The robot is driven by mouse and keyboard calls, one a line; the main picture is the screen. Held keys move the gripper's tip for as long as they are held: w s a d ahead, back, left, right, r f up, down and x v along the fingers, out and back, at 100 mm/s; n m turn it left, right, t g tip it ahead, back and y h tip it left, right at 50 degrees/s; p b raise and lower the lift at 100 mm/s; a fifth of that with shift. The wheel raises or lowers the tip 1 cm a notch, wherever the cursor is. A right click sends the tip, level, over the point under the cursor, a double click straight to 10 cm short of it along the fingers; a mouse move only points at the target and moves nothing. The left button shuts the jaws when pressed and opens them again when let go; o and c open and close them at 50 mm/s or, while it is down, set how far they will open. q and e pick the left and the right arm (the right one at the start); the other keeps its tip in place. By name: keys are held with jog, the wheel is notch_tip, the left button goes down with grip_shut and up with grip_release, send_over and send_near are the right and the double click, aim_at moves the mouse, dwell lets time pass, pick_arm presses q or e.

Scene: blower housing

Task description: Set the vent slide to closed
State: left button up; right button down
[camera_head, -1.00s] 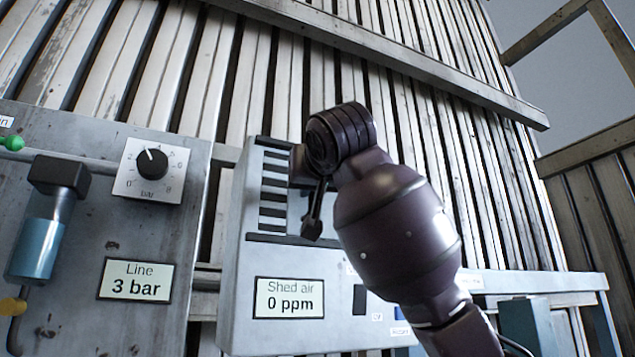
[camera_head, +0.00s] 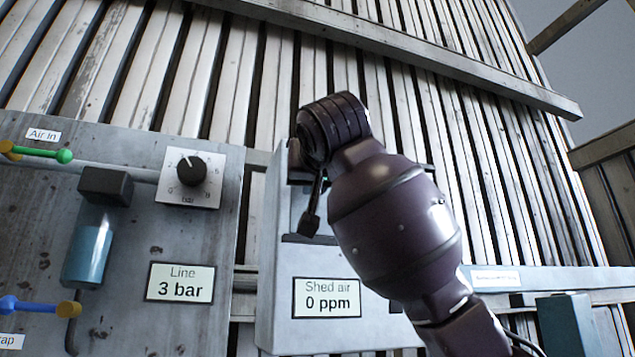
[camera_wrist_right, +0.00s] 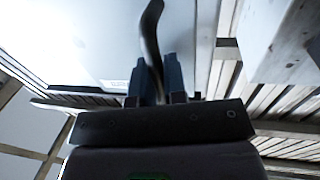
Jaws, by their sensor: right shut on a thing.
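The vent housing (camera_head: 269,275) is a grey box, with a "Shed air 0 ppm" display (camera_head: 326,298) on its front. The vent area above the display shows a grey panel strip (camera_head: 301,200) at its left, with no dark slots visible there. My right arm hides most of the vent. My right gripper (camera_wrist_right: 156,82) is at the vent front, shut on a dark curved handle (camera_wrist_right: 151,35) held between its bluish fingers in the right wrist view. Whether the slide is at its end stop is hidden. My left gripper is not in view.
A slatted wall (camera_head: 480,150) stands behind. A teal box (camera_head: 566,325) is at lower right.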

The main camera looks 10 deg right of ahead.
jog(key=shift+a, duration=0.15)
jog(key=c, duration=1.2)
grip_release()
jog(key=shift+s+a, duration=0.1)
jog(key=shift+a, duration=0.1)
jog(key=shift+d, duration=0.1)
jog(key=shift+d, duration=0.1)
jog(key=s+b, duration=0.2)
jog(key=s, duration=0.9)
jog(key=shift+b, duration=0.4)
jog(key=shift+w, duration=0.1)
